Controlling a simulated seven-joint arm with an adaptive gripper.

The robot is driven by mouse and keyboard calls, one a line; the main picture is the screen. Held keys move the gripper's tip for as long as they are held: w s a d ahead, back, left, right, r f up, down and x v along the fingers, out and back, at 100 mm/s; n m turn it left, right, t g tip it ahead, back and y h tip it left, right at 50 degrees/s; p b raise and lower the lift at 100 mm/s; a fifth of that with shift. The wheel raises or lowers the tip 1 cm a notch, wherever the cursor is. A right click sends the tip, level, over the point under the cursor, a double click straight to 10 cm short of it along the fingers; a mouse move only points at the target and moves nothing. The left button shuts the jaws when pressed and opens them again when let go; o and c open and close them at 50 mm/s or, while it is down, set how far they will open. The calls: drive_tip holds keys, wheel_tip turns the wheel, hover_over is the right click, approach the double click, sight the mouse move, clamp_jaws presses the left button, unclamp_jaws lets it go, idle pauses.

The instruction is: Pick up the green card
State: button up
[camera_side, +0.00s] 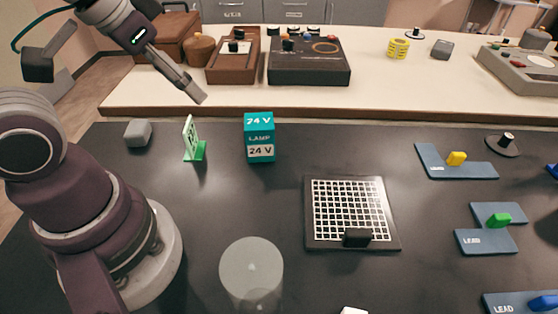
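A green-edged white card (190,137) with dark markings stands upright on a small green base at the left of the black table (225,210). My gripper (200,97) is in the air, above and slightly right of the card in the picture, and apart from it. Its fingers point down to the right and overlap from this side, so I cannot tell whether they are open or shut. I see nothing held at the tips.
A teal 24 V lamp box (259,140) stands right of the card, and a grey block (138,133) stands left of it. A pale bench (370,103) with devices runs behind.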

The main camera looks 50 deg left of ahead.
drive_tip(key=w+a+f+n+y, duration=0.1)
drive_tip(key=w+a+f+n, duration=0.1)
drive_tip(key=a+f+n, duration=0.15)
drive_tip(key=n+g+y, duration=0.2)
drive_tip(key=n+g, duration=0.1)
drive_tip(key=n, duration=0.3)
approach(187, 124)
drive_tip(key=f, duration=0.2)
drive_tip(key=shift+w+a+x, duration=0.15)
drive_tip(key=shift+x, duration=2.55)
drive_tip(key=shift+w+a+x, duration=0.1)
drive_tip(key=shift+a+x, duration=0.05)
drive_tip(key=shift+x, duration=2.5)
drive_tip(key=shift+r, duration=0.2)
clamp_jaws()
